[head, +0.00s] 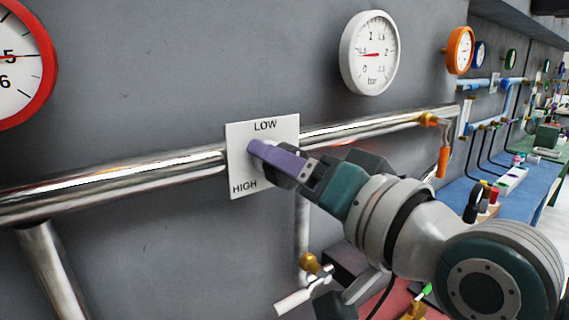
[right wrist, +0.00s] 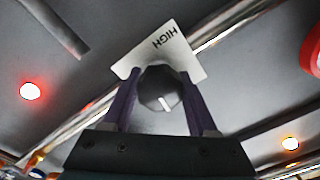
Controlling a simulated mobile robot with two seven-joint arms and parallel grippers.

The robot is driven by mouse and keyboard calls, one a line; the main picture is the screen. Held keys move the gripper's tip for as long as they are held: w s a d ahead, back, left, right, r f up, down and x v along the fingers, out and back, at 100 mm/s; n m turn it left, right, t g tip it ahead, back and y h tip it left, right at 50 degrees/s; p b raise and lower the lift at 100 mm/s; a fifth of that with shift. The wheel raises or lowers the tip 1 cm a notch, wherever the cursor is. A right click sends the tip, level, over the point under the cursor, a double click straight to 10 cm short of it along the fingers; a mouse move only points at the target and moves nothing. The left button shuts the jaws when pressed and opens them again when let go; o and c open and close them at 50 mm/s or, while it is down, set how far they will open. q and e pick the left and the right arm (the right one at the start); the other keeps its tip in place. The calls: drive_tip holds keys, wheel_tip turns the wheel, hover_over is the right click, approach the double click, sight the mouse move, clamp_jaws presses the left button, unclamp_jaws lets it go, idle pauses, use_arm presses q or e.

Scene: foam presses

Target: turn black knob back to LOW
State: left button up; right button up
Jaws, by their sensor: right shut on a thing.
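The black knob (right wrist: 154,86) shows in the right wrist view as a dark round cap with a short white pointer line on its face. It sits on a white plate (head: 240,138) on the wall pipe, with LOW printed at the top and HIGH at the lower left. My right gripper (head: 262,153) is shut on the knob. Its two purple fingers stand on either side of the knob in the right wrist view (right wrist: 160,95). In the head view the gripper hides the knob, so the pointer cannot be read against the labels there. My left gripper is not in view.
A white bar gauge (head: 370,53) hangs above right, its red needle pointing left. A red-rimmed gauge (head: 43,70) is at the left edge. The shiny pipe (head: 120,180) runs along the wall. An orange-handled valve (head: 443,160) and a white-handled valve (head: 303,292) are nearby.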

drive_tip(key=shift+n, duration=0.6)
drive_tip(key=o, duration=1.4)
drive_tip(key=shift+d, duration=0.1)
drive_tip(key=b+v, duration=0.1)
drive_tip(key=v, duration=0.8)
drive_tip(key=shift+s+d, duration=0.2)
drive_tip(key=shift+s, duration=0.15)
